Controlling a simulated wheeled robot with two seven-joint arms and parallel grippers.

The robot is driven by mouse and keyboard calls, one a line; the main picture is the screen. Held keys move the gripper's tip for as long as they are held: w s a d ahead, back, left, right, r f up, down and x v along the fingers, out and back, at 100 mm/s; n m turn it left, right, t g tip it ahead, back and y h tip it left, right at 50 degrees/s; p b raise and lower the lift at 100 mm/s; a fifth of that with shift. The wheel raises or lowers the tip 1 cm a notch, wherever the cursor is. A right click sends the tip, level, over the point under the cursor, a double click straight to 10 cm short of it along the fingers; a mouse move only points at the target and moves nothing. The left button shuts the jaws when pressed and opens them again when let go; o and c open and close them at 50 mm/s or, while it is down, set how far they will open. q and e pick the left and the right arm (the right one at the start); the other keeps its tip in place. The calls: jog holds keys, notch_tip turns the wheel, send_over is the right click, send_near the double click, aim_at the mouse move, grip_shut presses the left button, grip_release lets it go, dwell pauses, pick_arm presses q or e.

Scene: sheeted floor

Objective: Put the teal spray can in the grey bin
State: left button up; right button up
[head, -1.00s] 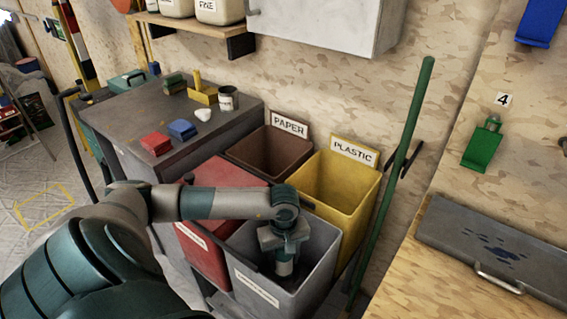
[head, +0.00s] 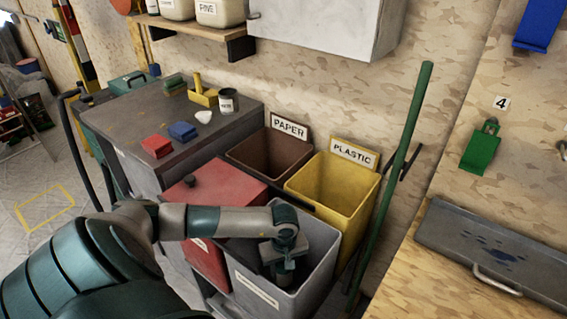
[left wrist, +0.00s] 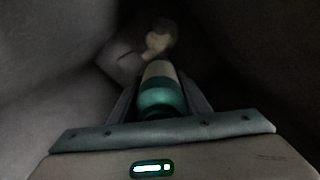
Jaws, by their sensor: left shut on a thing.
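The grey bin (head: 259,284) stands at the front right of the group of bins, open at the top, with a pale label on its front. My left gripper (head: 284,270) points down inside its opening, below the rim level. In the left wrist view my gripper is shut on the teal spray can (left wrist: 161,97), which has a pale band and lies between the fingers. The can's far end points into the dark inside of the bin. In the head view the can is mostly hidden by the gripper and bin wall. My right gripper is not in view.
A red lidded bin (head: 226,185), a brown PAPER bin (head: 243,153) and a yellow PLASTIC bin (head: 348,206) adjoin the grey one. A green pole (head: 398,170) leans at the right. A pale object (left wrist: 158,40), unclear, shows deeper in the grey bin.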

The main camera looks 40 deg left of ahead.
aim_at(284, 278)
pick_arm(q)
jog(key=shift+f, duration=0.1)
notch_tip(284, 278, down, 3)
jog(key=shift+r+p, duration=0.1)
jog(key=shift+p, duration=0.2)
jog(key=shift+f, duration=0.55)
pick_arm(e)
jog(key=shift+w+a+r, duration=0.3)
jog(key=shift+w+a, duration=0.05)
pick_arm(q)
jog(key=shift+f, duration=0.1)
